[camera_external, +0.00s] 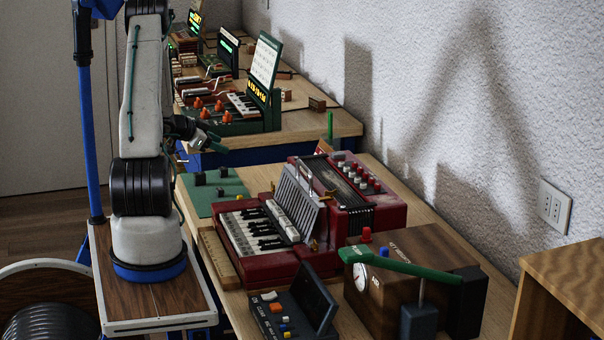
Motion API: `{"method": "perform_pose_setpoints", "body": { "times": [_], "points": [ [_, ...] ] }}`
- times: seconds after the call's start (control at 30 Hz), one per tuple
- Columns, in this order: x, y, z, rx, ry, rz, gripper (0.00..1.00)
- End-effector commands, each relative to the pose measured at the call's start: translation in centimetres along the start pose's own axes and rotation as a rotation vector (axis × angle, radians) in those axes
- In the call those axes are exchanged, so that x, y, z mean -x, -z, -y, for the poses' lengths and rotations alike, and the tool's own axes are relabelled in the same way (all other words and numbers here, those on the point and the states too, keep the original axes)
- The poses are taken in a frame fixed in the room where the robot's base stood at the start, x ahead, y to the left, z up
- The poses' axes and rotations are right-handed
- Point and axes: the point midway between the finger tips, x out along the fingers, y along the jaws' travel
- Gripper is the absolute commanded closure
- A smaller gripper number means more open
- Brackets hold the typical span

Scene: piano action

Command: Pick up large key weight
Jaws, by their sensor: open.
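Small dark blocks that look like key weights sit on a green mat (236,185) on the table, left of the red keyboard instrument. One block (199,179) is at the mat's left, with others to its right. They are too small here to tell surely which is the large key weight. My gripper (220,143) is open, beyond and above the mat, apart from the blocks. Its fingers are small and dark in this view, and I see nothing held between them.
The red keyboard instrument (262,262) stands right of the mat. A wooden box (380,307) with a green lever and a dark control panel (277,318) are nearer. A second table behind holds a green synthesizer (240,127). The textured wall bounds the right side.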

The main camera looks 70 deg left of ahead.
Motion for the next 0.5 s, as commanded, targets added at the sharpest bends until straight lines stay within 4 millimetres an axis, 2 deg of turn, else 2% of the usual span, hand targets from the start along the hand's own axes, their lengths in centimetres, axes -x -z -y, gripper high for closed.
{"method": "perform_pose_setpoints", "body": {
  "times": [0.03,0.1,0.2,0.3,0.37,0.5],
  "points": [
    [0.8,-3.6,0.3,0.042,-0.036,-0.031,0.53],
    [2.0,-6.8,0.1,0.081,-0.09,-0.083,0.53],
    [3.9,-9.9,0.0,0.125,-0.133,-0.135,0.53],
    [5.1,-11.6,-0.1,0.151,-0.153,-0.164,0.53],
    [5.4,-12.1,-0.3,0.16,-0.162,-0.174,0.53],
    [4.4,-12.1,-0.7,0.164,-0.17,-0.18,0.53]
  ]
}}
